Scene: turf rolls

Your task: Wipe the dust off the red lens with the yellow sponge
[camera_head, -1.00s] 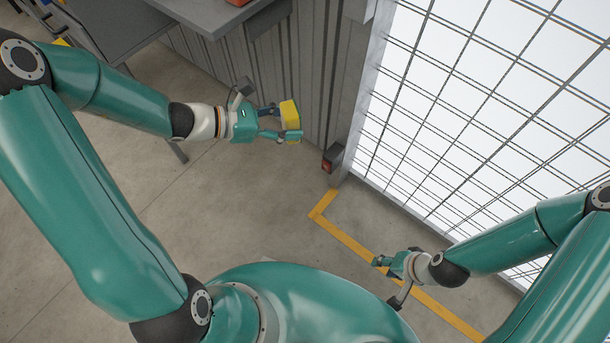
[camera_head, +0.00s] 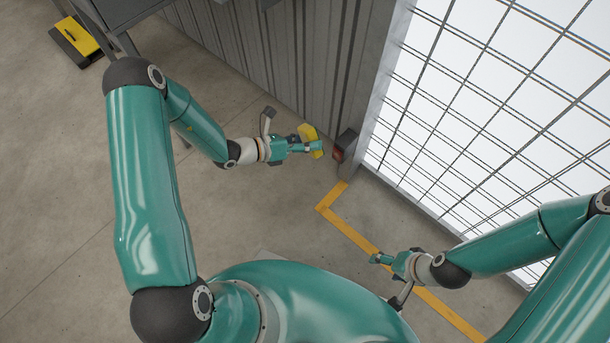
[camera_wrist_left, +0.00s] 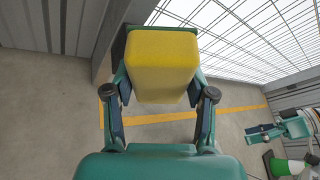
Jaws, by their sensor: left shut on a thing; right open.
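The yellow sponge (camera_head: 308,134) is held in my left gripper (camera_head: 312,143), which is shut on it. In the left wrist view the sponge (camera_wrist_left: 162,66) fills the space between the two fingers and has a dark green back edge. The red lens (camera_head: 337,154) sits on a small dark box at the foot of the wall post, just right of the sponge, with a small gap seeming to remain. The sponge hides the lens in the left wrist view. Dust on it is too small to make out. My right gripper (camera_head: 383,259) is open and empty over the yellow floor line.
A corrugated grey wall (camera_head: 290,60) stands behind the left gripper. A bright wire mesh fence (camera_head: 490,110) runs along the right. A yellow line (camera_head: 350,230) marks the floor. A black and yellow object (camera_head: 76,38) lies at the upper left. The floor between the arms is clear.

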